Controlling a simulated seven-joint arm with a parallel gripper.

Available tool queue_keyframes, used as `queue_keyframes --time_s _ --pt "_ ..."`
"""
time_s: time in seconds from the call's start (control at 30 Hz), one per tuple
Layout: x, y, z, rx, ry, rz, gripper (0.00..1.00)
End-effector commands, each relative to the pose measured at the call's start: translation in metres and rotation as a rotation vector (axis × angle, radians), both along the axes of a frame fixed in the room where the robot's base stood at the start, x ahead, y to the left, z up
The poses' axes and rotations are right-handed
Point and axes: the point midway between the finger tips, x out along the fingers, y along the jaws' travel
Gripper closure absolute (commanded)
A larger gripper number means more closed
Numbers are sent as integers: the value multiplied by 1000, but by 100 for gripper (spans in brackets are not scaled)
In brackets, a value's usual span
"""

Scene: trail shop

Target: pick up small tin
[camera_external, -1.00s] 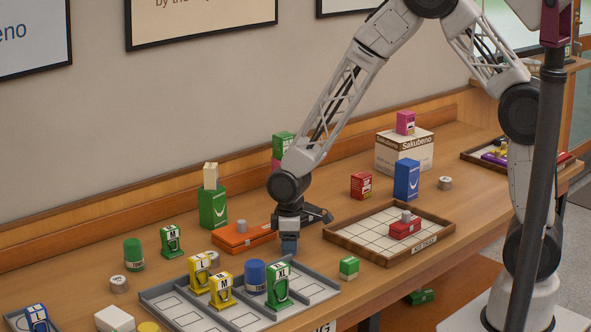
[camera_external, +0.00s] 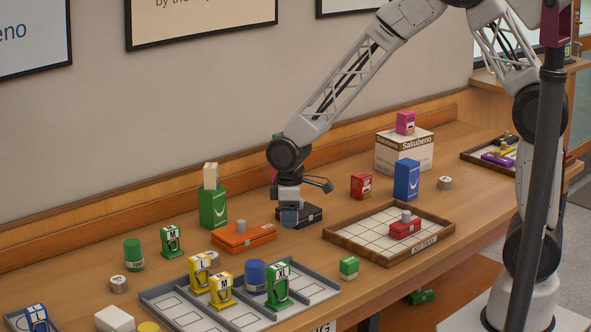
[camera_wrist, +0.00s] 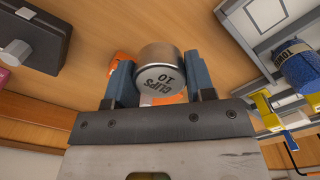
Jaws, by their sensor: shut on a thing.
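In the external view my gripper (camera_external: 289,218) points down above the table, between the orange case and the wooden tray. The held tin cannot be made out there. Similar silver tins stand on the orange case (camera_external: 241,226), on the red case (camera_external: 406,216), at the left (camera_external: 118,284) and at the right (camera_external: 445,183).
An orange case (camera_external: 245,239) and a black case (camera_external: 309,214) lie close to my gripper. A wooden tray (camera_external: 437,236) is at the right. A grey sorting tray (camera_external: 325,295) with yellow, green and blue items is in front.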

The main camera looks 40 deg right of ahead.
Motion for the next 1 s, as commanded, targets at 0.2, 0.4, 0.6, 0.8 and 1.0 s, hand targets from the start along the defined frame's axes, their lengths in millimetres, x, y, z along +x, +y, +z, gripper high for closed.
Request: queue_keyframes --time_s 0.2,0.4,0.6,0.8,1.0 --pt "0 0 14 0 0 0 74" --pt "0 0 15 0 0 0 74" --pt "0 0 15 0 0 0 74" --pt "0 0 15 0 0 0 74" --pt "0 0 15 0 0 0 74"
